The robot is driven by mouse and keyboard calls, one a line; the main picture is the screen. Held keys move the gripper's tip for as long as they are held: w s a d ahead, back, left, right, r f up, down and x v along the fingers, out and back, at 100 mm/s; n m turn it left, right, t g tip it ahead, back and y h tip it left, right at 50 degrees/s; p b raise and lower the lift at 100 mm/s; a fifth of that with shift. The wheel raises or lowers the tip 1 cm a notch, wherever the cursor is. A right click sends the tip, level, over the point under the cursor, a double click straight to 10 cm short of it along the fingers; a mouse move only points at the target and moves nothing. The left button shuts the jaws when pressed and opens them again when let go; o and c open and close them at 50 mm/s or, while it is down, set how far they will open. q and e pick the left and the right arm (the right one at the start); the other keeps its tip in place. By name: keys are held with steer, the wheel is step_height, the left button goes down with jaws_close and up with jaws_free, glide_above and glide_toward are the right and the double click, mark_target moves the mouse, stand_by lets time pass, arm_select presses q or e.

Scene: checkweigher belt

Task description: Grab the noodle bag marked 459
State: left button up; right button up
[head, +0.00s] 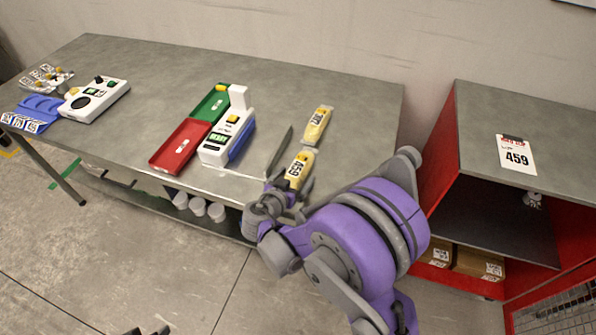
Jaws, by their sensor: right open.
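The noodle bag marked 459 (299,168) is a yellow pack with a white label, lying on the grey table right of the scale. My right gripper (296,160) is open, with a long dark finger on the table side left of the bag and the other finger near its lower right. The bag lies between the fingers; I cannot tell whether they touch it. The wrist hides its near end. A second yellow bag (318,121), marked 307 or similar, lies just beyond it. Dark tips at the bottom edge may be my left gripper (149,331), mostly cut off.
A white weighing unit (229,140) stands beside a red tray (180,146) and a green tray (211,103). A control box (94,101) and blue rack (33,112) are at the far left. A red cabinet (442,152) bears a card reading 459 (516,156).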

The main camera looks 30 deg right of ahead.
jaws_close()
stand_by(0.3)
steer(key=shift+r, duration=0.1)
